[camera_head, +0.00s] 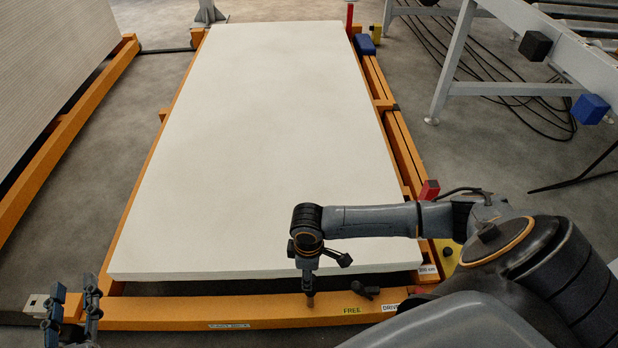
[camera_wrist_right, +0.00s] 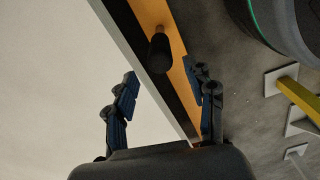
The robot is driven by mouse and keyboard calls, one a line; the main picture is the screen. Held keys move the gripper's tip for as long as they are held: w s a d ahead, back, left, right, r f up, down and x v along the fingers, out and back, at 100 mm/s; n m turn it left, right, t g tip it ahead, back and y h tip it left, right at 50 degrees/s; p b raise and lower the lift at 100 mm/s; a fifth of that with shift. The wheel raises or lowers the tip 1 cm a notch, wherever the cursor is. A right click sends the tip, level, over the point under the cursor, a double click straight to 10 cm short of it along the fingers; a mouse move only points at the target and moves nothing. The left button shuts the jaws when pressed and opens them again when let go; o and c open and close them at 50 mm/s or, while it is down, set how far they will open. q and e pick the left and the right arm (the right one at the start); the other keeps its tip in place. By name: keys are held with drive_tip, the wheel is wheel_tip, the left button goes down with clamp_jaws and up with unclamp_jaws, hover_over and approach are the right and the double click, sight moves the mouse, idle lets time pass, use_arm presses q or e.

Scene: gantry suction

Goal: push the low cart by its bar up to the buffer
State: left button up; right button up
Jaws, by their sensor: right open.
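A low orange frame (camera_head: 230,312), apparently the low cart, carries a large white board (camera_head: 265,150). Its near beam runs across the bottom of the head view, with FREE and DRIVE labels by a small dark lever (camera_head: 362,289). My left gripper (camera_head: 73,290) is open and empty at the beam's left end. My right arm reaches over the board's near edge. In the right wrist view, my right gripper (camera_wrist_right: 160,74) is open, with a dark round knob (camera_wrist_right: 160,52) on the orange beam just ahead between its fingers. I cannot clearly identify a push bar or the buffer.
Another orange frame (camera_head: 50,165) with a stack of boards stands at the left, across a strip of bare floor. A grey roller conveyor (camera_head: 555,45) with loose cables beneath is at the upper right. Red and blue blocks (camera_head: 365,44) sit near the frame's far right corner.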

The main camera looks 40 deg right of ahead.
drive_tip(key=shift+r, duration=1.2)
